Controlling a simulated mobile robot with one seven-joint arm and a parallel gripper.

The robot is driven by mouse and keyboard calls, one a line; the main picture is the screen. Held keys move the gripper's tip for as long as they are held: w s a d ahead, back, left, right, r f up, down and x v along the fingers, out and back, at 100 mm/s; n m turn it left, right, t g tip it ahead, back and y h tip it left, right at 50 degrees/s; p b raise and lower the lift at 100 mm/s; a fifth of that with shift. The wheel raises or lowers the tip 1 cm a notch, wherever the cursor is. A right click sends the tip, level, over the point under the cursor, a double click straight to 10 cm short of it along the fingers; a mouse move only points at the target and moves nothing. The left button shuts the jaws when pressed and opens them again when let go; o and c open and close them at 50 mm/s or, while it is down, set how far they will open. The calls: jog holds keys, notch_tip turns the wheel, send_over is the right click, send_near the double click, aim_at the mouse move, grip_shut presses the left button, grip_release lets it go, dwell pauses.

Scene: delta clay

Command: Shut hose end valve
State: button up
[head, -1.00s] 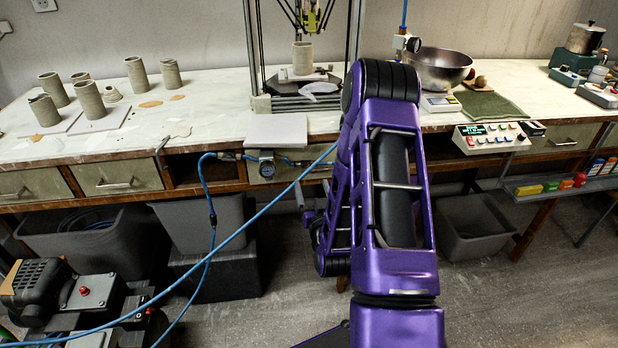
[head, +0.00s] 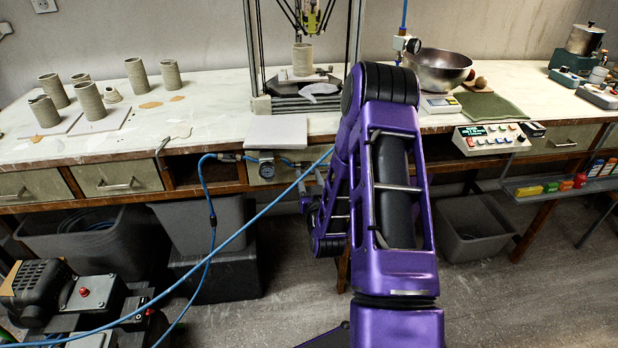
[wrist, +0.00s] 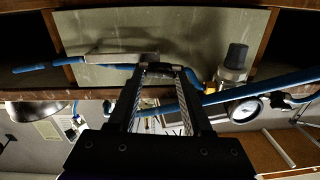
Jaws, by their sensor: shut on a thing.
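My gripper (wrist: 160,69) reaches in among blue lines under the bench edge in the wrist view, which is upside down. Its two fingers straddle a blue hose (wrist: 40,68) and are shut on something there. I cannot make out a valve lever between the fingertips. A regulator with a dark knob (wrist: 237,55) and a round gauge (wrist: 246,110) is right of the fingers, apart from them. A small yellowish fitting (wrist: 209,90) shows between.
A long blue hose (head: 270,206) slants from the machine (head: 95,295) at lower left up to my arm. A drawer front (wrist: 200,30) with a handle is close to the fingers. Grey bins (head: 472,235) stand below the bench (head: 225,110), with clay cylinders on top.

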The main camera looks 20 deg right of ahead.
grip_shut()
jog(key=shift+m, duration=0.3)
jog(key=m+y, duration=0.1)
jog(key=m, duration=0.2)
jog(key=shift+d, duration=0.15)
jog(key=m+t, duration=0.1)
jog(key=m, duration=0.3)
jog(key=shift+f, duration=0.1)
jog(key=m+y, duration=0.1)
jog(key=m, duration=0.3)
jog(key=shift+d+f+t, duration=0.1)
jog(key=shift+t, duration=0.2)
jog(key=shift+m+t, duration=0.3)
jog(key=shift+m, duration=1.9)
